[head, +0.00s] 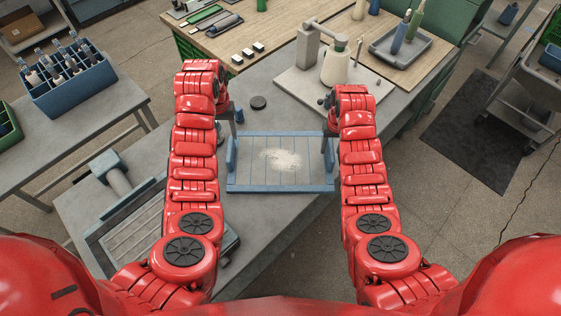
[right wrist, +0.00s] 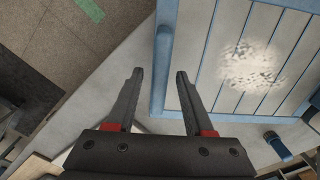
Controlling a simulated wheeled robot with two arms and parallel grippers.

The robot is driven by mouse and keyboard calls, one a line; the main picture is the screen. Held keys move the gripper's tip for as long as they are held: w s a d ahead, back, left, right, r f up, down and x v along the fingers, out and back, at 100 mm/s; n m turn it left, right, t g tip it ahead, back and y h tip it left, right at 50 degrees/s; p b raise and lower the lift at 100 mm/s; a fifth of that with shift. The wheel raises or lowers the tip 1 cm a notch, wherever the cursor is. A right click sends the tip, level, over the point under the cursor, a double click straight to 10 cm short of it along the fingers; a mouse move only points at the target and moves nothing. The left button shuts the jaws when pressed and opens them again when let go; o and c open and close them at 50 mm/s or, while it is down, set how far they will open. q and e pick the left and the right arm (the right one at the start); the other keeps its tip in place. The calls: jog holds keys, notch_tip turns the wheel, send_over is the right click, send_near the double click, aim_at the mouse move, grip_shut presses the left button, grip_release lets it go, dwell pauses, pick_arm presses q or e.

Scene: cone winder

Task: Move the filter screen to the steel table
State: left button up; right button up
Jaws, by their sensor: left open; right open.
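The filter screen (head: 281,178) is a pale slatted panel in a blue frame with raised blue side bars. A patch of whitish fluff lies on its middle. It lies on a grey table between my arms. My left gripper (head: 230,120) is open near its left side bar, partly hidden by my arm. My right gripper (head: 328,122) is open near the right side bar. In the right wrist view, that blue bar (right wrist: 162,60) shows between the open fingertips of my right gripper (right wrist: 159,75); I cannot tell whether they touch it.
A wooden bench (head: 235,45) with tools stands behind. A side table at left holds a blue crate (head: 68,85). A dark mat (head: 470,150) and cart (head: 530,90) are at right.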

notch_tip(320, 180, up, 6)
jog(key=shift+w+r, duration=0.1)
jog(key=shift+r, duration=0.05)
jog(key=shift+a+r, duration=0.1)
jog(key=shift+r, duration=1.55)
pick_arm(q)
jog(key=shift+s+f, duration=0.1)
